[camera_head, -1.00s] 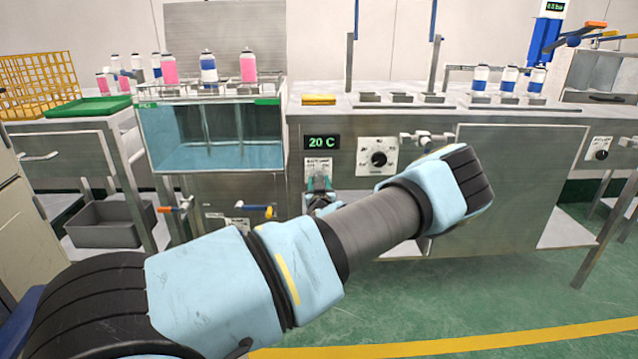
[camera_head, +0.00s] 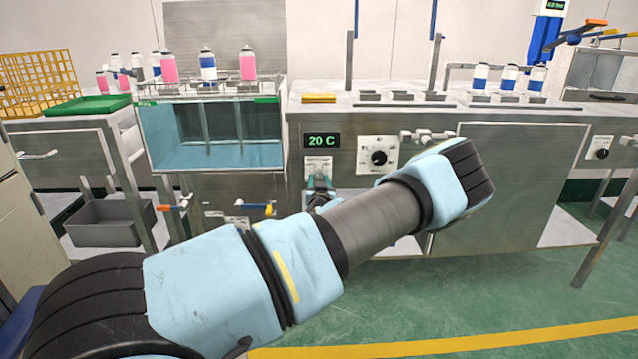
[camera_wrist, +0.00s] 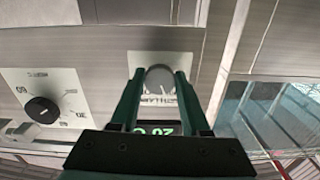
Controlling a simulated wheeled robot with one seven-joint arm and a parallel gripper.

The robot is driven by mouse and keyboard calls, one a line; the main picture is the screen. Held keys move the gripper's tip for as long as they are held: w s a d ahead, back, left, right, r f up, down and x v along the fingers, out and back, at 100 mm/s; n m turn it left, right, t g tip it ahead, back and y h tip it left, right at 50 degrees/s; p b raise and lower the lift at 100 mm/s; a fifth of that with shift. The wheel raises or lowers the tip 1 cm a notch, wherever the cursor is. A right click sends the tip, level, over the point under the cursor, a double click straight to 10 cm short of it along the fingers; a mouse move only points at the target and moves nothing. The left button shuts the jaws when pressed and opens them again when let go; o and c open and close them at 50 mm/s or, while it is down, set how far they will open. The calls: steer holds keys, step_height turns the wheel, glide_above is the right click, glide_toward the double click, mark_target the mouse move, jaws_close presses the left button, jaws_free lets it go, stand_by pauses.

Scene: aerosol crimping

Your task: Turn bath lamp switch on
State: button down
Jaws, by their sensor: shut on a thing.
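The bath lamp switch plate (camera_head: 318,163) is a small pale plate on the steel front panel, just under the green 20 C display (camera_head: 322,141). In the wrist view the plate (camera_wrist: 150,58) appears turned over, with a round grey knob (camera_wrist: 160,76) on it. My gripper (camera_head: 319,186) is at this plate, and in the wrist view its two green fingers (camera_wrist: 160,84) are shut on the knob, one on each side. The fingers hide part of the plate's lettering, and I cannot read the knob's position.
A black dial (camera_head: 379,157) on a white plate sits right of the switch. The water bath (camera_head: 215,135) stands left, with cans in a rack above it. A valve with a blue handle (camera_head: 252,209) is low on the left. Open green floor lies in front.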

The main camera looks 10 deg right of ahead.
steer(key=m+b, duration=0.2)
steer(key=m, duration=0.3)
steer(key=shift+f, duration=0.1)
steer(key=m+b, duration=0.1)
steer(key=m, duration=0.4)
steer(key=shift+a, duration=0.1)
steer(key=shift+m+b, duration=0.3)
steer(key=shift+c, duration=1.9)
jaws_free()
steer(key=s+a, duration=0.2)
steer(key=s, duration=0.8)
steer(key=shift+s, duration=0.3)
steer(key=shift+a, duration=0.1)
